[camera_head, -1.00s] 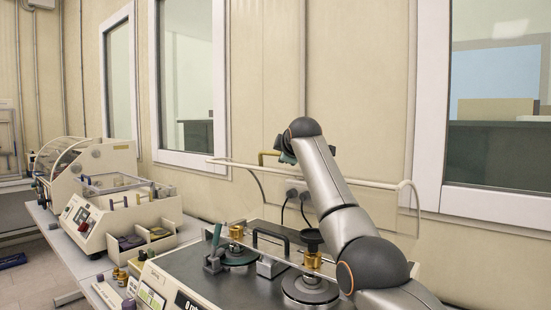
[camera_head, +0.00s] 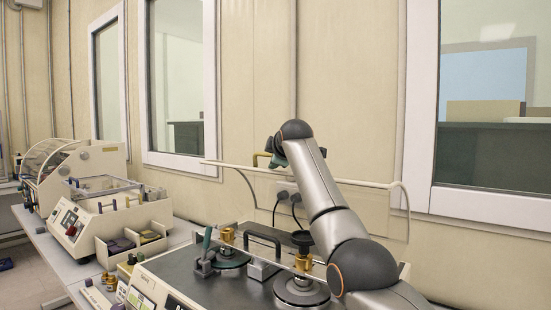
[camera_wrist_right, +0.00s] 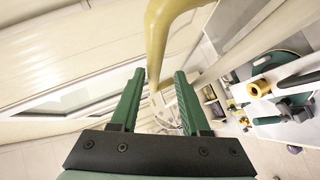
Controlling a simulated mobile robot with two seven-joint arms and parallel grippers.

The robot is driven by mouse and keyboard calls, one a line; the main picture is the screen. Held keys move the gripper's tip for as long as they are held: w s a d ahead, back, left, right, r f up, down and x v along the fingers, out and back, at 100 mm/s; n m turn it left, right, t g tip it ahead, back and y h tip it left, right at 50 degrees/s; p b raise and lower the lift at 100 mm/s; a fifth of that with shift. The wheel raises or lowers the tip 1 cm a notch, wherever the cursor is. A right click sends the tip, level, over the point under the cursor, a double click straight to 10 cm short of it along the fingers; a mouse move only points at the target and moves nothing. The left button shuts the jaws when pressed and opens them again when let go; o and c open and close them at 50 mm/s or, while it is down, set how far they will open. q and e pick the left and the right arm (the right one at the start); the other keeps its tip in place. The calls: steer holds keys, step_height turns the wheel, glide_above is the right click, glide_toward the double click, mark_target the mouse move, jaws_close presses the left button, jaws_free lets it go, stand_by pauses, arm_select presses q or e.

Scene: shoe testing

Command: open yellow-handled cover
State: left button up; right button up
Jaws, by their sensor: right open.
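A clear cover (camera_head: 385,215) with a cream rail (camera_head: 330,180) along its top stands raised behind the grey-topped test machine (camera_head: 190,278). Its yellow handle (camera_head: 256,157) shows small at the rail, partly hidden by my right gripper (camera_head: 274,147). In the right wrist view the curved yellow handle (camera_wrist_right: 158,38) looms large just beyond the fingertips. The right gripper (camera_wrist_right: 160,73) has its two green fingers apart, with the handle's lower end in line with the gap. I cannot tell whether they touch it. My left gripper is not in view.
Gold fittings and a black handle (camera_head: 262,236) stand on the machine top under my right arm. A second cream machine (camera_head: 100,220) with a clear hood is on the bench at left. The wall and windows are close behind.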

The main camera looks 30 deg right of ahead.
steer(key=shift+s+a+b, duration=0.1)
steer(key=shift+s+b, duration=0.3)
steer(key=shift+b, duration=0.2)
steer(key=b+v, duration=0.5)
steer(key=v, duration=0.6)
steer(key=shift+s+a+r+b, duration=0.25)
steer(key=shift+r+b, duration=0.05)
steer(key=shift+b, duration=0.05)
